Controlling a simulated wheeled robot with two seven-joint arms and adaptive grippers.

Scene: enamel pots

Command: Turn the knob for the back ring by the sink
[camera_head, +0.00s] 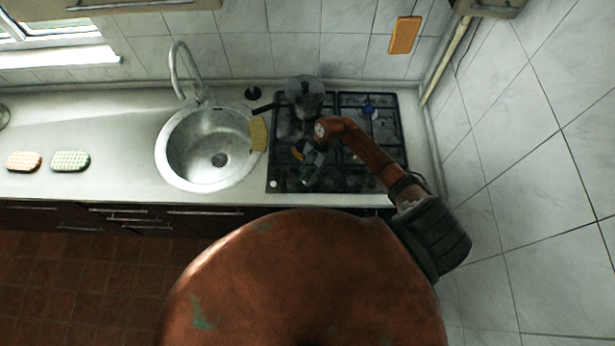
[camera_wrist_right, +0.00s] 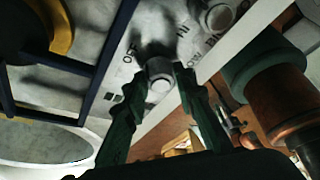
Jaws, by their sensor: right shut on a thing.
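The black gas hob (camera_head: 395,150) stands right of the round steel sink (camera_head: 175,150). A grey pot (camera_head: 305,97) with a dark handle pointing left sits on its back left ring. My right gripper (camera_head: 310,178) is at the hob's front edge, low over the knobs. In the right wrist view, its green fingers (camera_wrist_right: 160,82) are shut on a grey round knob (camera_wrist_right: 159,68), one finger on each side. Printed OFF and HI marks show around the knobs. A second knob (camera_wrist_right: 218,17) is beside it, outside the fingers. My left gripper is not in view.
The pan supports (camera_wrist_right: 75,62) pass close to my right gripper. Two sponges (camera_head: 70,161) (camera_head: 24,161) lie on the counter at left. A tiled wall (camera_head: 540,150) bounds the right side. The counter left of the sink is mostly clear.

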